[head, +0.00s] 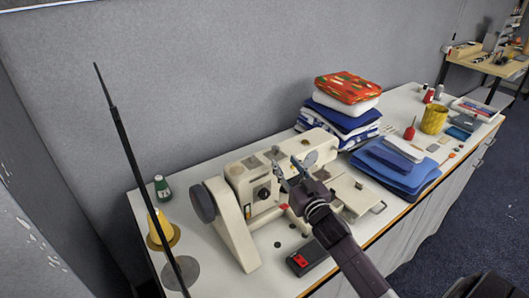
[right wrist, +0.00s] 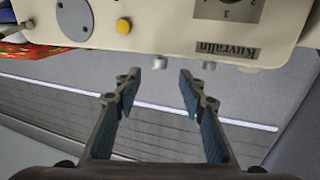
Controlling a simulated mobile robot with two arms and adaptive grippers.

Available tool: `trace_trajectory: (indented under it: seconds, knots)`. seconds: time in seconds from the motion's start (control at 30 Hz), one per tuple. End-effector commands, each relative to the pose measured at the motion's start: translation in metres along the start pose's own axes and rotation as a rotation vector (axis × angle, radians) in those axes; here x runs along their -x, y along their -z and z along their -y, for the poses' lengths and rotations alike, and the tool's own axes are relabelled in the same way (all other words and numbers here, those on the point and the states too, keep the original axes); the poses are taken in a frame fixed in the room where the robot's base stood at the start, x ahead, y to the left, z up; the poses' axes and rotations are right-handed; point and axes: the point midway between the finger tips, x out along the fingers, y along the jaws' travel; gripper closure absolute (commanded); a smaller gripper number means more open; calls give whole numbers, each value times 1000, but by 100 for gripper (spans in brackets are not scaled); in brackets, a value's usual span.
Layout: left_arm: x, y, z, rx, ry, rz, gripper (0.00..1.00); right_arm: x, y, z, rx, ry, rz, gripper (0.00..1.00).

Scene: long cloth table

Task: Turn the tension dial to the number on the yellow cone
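The cream sewing machine (head: 270,160) stands on the long table. The tension dial (head: 262,193) is a dark round knob on its front. My right gripper (head: 284,178) is beside the machine's front, right of the dial. In the right wrist view its fingers (right wrist: 160,92) are apart with nothing between them. My left gripper is out of view.
A green spool (head: 162,188) stands behind the yellow cone. A black pedal-like box (head: 307,257) lies at the front edge. Folded cloths (head: 345,110) are stacked behind the machine, and blue cloths (head: 395,165) lie to its right. A yellow cup (head: 434,120) stands farther right.

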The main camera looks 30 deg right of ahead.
Motion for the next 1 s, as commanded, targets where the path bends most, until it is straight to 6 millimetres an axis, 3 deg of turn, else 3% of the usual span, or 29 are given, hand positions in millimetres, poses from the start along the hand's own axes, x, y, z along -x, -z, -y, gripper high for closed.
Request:
trace_trajectory:
  seconds: [0.5, 0.9, 1.0]
  knots:
    - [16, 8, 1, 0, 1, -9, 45, -67, 2, 1, 4, 1, 0, 63]
    - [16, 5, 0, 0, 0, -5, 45, -74, 0, 2, 4, 2, 0, 63]
    - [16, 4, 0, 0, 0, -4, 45, -74, 0, 2, 4, 2, 0, 74]
